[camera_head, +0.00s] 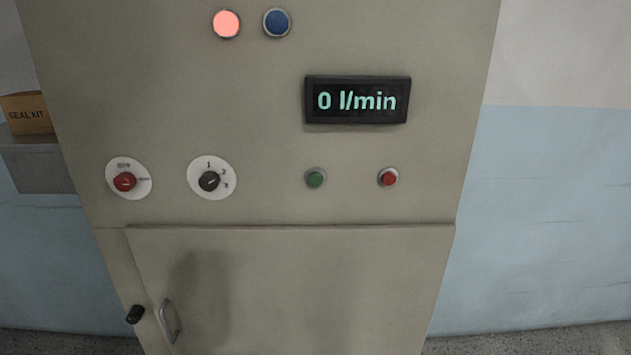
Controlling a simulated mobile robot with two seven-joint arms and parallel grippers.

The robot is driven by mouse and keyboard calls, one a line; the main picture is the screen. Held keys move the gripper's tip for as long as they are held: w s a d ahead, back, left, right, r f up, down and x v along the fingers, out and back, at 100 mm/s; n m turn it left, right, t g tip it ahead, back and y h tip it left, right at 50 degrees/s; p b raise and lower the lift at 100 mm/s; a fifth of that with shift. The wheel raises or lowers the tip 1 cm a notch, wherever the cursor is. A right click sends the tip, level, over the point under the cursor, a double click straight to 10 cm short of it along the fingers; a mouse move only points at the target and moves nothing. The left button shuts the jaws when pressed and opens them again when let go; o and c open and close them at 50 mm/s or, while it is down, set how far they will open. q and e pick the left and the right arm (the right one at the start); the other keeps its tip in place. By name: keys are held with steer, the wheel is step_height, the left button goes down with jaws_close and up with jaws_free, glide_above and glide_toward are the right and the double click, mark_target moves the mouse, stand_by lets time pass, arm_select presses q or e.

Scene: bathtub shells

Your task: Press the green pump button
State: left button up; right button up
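The green pump button (315,178) is a small round button in a grey ring on the beige cabinet's front panel (270,140), right of centre. A red button (388,178) of similar size sits to its right. A black display (357,101) above them reads "0 l/min" in pale green. Neither of my grippers shows in the head view, and nothing covers the green button.
A lit pinkish-red lamp (226,24) and a dark blue lamp (277,22) are at the top. A red rotary switch (124,182) and a black selector (209,181) are on the left. Below is a door with a handle (169,322). A "SEAL KIT" box (26,113) stands on a grey ledge (36,166).

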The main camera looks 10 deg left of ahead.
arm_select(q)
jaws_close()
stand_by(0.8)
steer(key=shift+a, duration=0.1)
